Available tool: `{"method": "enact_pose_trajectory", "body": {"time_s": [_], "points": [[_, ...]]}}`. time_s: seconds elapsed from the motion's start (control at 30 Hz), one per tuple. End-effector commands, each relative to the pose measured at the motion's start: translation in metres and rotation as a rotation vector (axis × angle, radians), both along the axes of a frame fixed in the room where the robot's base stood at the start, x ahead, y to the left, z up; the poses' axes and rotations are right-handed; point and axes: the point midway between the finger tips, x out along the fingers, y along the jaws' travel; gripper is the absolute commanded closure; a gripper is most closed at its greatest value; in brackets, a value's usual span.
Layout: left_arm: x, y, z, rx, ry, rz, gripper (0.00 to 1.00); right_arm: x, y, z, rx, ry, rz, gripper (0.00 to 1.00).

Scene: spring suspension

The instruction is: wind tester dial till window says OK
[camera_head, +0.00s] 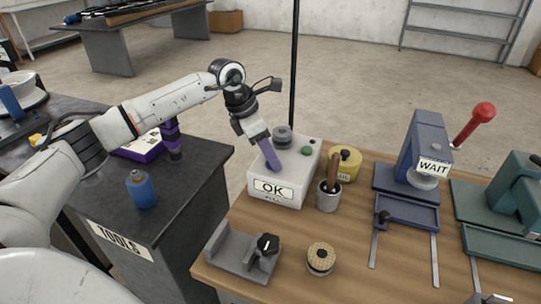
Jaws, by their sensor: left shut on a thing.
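My left gripper (254,128) reaches down over the tester's left side, shut on a purple bar-shaped piece (267,153). The purple piece slants down over the box top, in front and left of the knob. I cannot tell whether it touches the box or the knob.
A cup with a wooden handle (328,197) and a yellow tin (346,163) stand right of the tester. A blue press (421,152) bears a WAIT sign. A grey fixture (235,252) and a round woven-topped piece (321,258) sit in front.

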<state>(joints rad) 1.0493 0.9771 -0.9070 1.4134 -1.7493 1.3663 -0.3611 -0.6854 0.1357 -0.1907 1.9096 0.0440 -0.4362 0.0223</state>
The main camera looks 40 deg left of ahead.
Motion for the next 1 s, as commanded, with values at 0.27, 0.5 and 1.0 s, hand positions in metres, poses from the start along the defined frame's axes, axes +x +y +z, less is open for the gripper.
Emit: {"method": "enact_pose_trajectory", "body": {"time_s": [0.27, 0.5, 1.0], "points": [[0.0019, 0.0008, 0.0016, -0.001, -0.004, -0.153, 0.82, -0.0001, -0.0001, -0.0012, 0.0, 0.0, 0.0, 0.34], [0.0021, 0.0011, 0.0018, 0.0, -0.004, -0.215, 0.82, -0.0001, -0.0001, -0.0014, 0.0, 0.001, 0.0, 0.34], [0.0021, 0.0014, 0.0017, 0.002, -0.005, -0.228, 0.56, -0.0003, -0.0001, -0.0016, 0.0, 0.001, 0.0, 0.34]]}}
